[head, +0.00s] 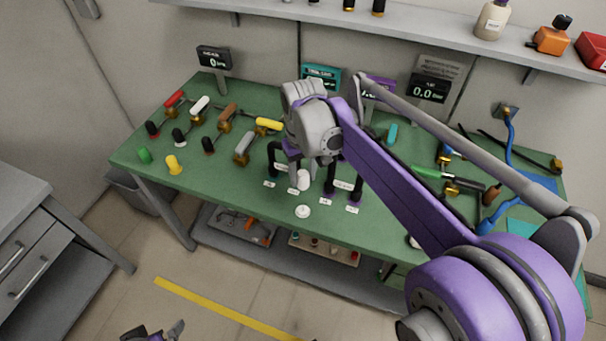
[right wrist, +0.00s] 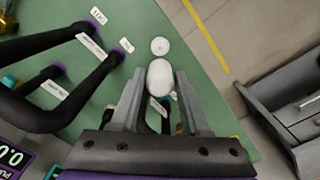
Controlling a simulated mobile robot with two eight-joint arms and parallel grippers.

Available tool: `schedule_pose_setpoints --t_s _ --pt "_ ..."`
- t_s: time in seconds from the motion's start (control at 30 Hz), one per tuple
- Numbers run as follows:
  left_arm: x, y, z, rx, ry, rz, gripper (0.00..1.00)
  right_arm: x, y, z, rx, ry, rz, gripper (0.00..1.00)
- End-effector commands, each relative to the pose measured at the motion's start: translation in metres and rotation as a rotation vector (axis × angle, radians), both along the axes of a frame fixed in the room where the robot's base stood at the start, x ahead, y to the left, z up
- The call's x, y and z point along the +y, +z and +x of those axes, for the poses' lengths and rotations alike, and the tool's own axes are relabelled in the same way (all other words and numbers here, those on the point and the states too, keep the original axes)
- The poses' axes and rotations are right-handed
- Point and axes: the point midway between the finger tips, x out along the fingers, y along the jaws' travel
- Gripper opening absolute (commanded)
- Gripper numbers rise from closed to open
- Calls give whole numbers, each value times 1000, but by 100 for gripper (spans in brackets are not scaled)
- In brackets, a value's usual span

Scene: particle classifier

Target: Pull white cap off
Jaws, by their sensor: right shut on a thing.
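A rounded white cap (right wrist: 160,76) sits between the fingertips of my right gripper (right wrist: 160,82) in the right wrist view. The fingers are shut on its sides. In the head view the white cap (head: 303,181) shows just below my right gripper (head: 298,166), near the front edge of the green table (head: 220,185). What lies under the cap is mostly hidden. A flat white disc (head: 303,211) lies on the table just in front of it; it also shows in the right wrist view (right wrist: 160,46). Part of my left gripper (head: 158,332) shows at the bottom edge; its jaws are unclear.
Black curved tubes (right wrist: 75,100) with purple ends and small labels stand close beside my right gripper. Several coloured handled valves (head: 243,147) stand on the left half of the table. A yellow knob (head: 174,165) is near its left front. A shelf (head: 440,38) runs along the wall.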

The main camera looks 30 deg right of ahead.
Motion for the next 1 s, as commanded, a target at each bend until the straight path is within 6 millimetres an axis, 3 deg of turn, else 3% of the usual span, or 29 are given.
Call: schedule_pose_setpoints --t_s 0.5,1.0 --pt "0 22 6 -11 0 0 100 0 28 0 0 0 0 0" --pt "0 28 7 -14 0 0 100 0 35 0 0 0 0 0"
